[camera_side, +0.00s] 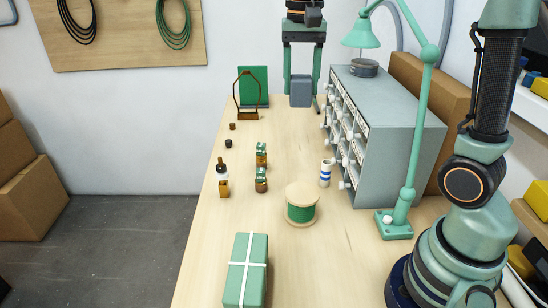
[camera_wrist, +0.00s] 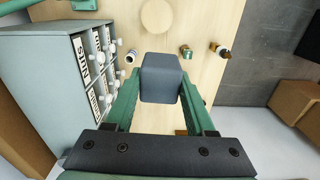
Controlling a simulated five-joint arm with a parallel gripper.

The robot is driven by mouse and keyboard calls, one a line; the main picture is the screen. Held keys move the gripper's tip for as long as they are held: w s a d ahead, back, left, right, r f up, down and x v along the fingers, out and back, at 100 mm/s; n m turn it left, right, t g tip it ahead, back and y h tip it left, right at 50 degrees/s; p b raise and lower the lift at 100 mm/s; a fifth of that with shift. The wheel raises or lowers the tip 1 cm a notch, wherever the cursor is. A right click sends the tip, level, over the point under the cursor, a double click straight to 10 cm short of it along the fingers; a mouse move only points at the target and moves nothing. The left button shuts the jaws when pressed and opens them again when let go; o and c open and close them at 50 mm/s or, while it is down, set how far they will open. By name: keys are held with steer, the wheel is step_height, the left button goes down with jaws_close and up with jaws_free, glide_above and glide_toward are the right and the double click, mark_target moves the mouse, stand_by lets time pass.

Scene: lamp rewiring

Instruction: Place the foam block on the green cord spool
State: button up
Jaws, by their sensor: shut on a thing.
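My gripper (camera_side: 301,98) is at the far end of the table in the side view, its two green fingers pointing down. It is shut on a grey-blue foam block (camera_side: 301,88), which also shows between the fingers in the wrist view (camera_wrist: 161,78). I cannot tell whether the block touches the table. The green cord spool (camera_side: 301,212) stands upright mid-table, well apart from the block and nearer the side camera. Its pale wooden top is bare and shows at the top of the wrist view (camera_wrist: 158,14).
The grey drawer cabinet (camera_side: 405,145) and green lamp (camera_side: 395,228) stand right of the spool. A blue-striped cylinder (camera_side: 325,172) is behind the spool. Small sockets (camera_side: 261,180) and a dropper bottle (camera_side: 223,180) stand left. A green wrapped box (camera_side: 235,272) lies in front.

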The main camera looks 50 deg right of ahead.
steer(key=s+a, duration=0.3)
steer(key=s, duration=0.1)
glide_above(303, 192)
step_height(303, 192, down, 20)
steer(key=shift+a+r, duration=0.1)
steer(key=shift+r, duration=0.1)
steer(key=shift+f, duration=0.2)
steer(key=o, duration=1.3)
steer(key=shift+r, duration=0.1)
steer(key=s+r+n+t, duration=0.2)
steer(key=r+n, duration=0.2)
steer(key=r, duration=0.3)
steer(key=s+a+r+n+t, duration=0.1)
steer(key=s+r+n+t, duration=0.2)
steer(key=r+n, duration=0.2)
step_height(303, 192, up, 3)
steer(key=shift+f+t, duration=0.15)
steer(key=shift+t, duration=0.15)
